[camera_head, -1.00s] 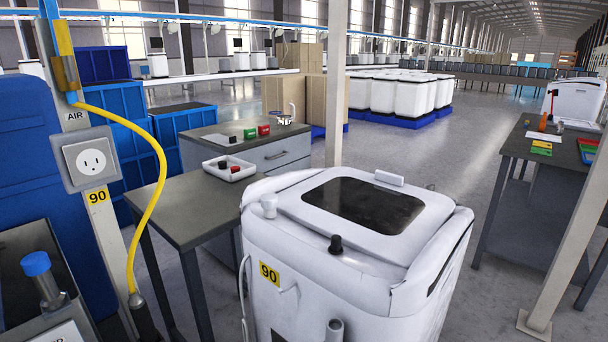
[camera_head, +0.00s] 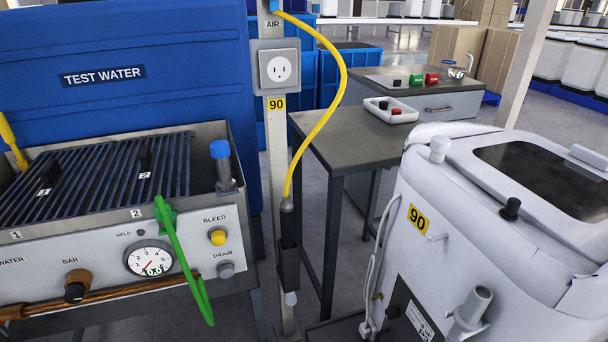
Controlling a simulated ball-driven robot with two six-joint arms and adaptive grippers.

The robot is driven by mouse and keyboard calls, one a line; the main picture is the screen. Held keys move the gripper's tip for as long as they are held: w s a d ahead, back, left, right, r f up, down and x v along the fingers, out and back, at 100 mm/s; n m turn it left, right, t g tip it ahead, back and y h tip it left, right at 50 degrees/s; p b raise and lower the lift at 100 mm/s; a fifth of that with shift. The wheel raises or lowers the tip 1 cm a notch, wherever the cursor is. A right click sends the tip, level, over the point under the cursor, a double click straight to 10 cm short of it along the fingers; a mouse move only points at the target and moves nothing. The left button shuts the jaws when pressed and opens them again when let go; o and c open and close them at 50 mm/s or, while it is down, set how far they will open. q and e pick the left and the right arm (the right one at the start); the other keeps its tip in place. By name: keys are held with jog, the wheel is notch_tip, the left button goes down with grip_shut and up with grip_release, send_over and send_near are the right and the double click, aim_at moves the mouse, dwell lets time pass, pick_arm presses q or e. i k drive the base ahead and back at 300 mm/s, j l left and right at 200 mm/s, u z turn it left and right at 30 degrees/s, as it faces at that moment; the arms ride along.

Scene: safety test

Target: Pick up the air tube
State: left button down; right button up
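The air tube (camera_head: 343,95) is a yellow hose in the camera_head view. It hangs in a curve from the top of the post marked AIR. Its lower end has a grey metal fitting (camera_head: 287,204) that sits in a dark holder (camera_head: 289,262) on the post. A pale tip shows below the holder. Neither of my grippers is in view.
A test bench (camera_head: 195,240) with a gauge, knobs and a green strap (camera_head: 180,262) stands left of the post (camera_head: 274,150). A white machine (camera_head: 455,235) marked 90 stands right. A grey table (camera_head: 365,140) with a white tray (camera_head: 403,116) stands behind.

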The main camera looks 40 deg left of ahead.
aim_at(286, 208)
jog(key=u, duration=1.3)
